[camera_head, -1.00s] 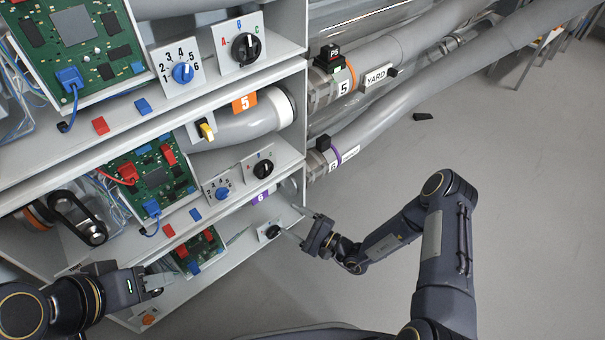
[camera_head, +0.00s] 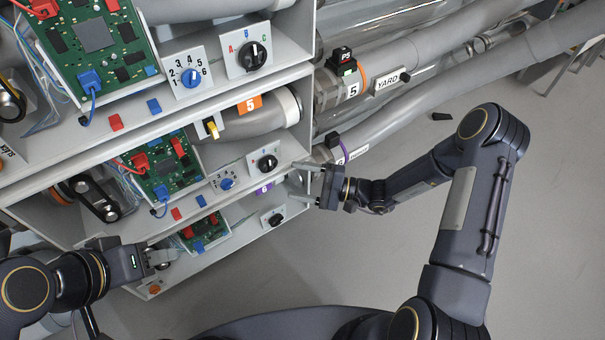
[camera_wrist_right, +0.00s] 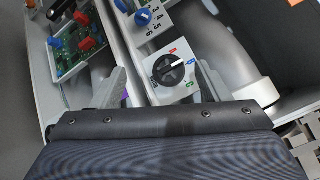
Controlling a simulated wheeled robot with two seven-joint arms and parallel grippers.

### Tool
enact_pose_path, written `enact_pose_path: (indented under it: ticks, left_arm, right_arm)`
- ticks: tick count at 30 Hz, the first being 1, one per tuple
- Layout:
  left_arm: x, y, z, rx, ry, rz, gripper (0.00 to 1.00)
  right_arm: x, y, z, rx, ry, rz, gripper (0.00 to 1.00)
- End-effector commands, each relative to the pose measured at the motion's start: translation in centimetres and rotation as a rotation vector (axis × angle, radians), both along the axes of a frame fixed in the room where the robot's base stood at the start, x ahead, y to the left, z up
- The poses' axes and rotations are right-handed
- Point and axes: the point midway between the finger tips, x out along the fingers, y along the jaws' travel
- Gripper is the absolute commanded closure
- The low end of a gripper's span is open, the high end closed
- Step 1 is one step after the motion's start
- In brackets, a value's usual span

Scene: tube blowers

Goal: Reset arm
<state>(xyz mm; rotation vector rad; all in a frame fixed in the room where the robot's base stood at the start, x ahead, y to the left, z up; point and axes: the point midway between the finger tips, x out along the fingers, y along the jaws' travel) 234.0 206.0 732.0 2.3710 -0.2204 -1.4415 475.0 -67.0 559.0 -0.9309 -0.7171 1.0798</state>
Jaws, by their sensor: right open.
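My right gripper (camera_head: 300,182) is open and empty, beside the right edge of the shelf unit, near the middle-shelf rotary dial (camera_head: 267,163). In the right wrist view a black dial (camera_wrist_right: 168,70) on a white plate shows between the fingers of my right gripper (camera_wrist_right: 160,72); I see no contact. My left gripper (camera_head: 166,256) is at the lower left, in front of the lowest shelf, close to the bottom circuit board (camera_head: 205,232). Its fingers are small and I cannot tell whether they are open.
The shelves hold circuit boards (camera_head: 98,42) with red and blue plugs, a blue selector knob (camera_head: 191,77) and an upper black dial (camera_head: 252,56). Grey pipes (camera_head: 440,55) run off to the upper right.

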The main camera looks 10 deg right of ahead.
Motion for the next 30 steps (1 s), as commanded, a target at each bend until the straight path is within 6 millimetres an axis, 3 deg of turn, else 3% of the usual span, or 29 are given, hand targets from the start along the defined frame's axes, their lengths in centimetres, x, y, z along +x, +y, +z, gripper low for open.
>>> enact_pose_path:
  ticks: [4, 23, 26, 30]
  left_arm:
    - [0.0, 0.0, 0.4, 0.0, 0.0, 0.0, 0.6]
    - [0.0, 0.0, 0.4, 0.0, 0.0, 0.0, 0.6]
    - [0.0, 0.0, 0.4, 0.0, 0.0, 0.0, 0.6]
    - [0.0, 0.0, 0.4, 0.0, 0.0, 0.0, 0.6]
  right_arm:
    - [-0.2, -0.1, 1.0, -0.012, -0.007, 0.017, 0.31]
    - [-0.4, -0.1, 1.4, -0.02, -0.013, 0.026, 0.31]
    - [-1.0, -0.3, 3.1, -0.056, -0.037, 0.07, 0.31]
    - [-3.7, -1.1, 7.5, -0.187, -0.097, 0.191, 0.31]
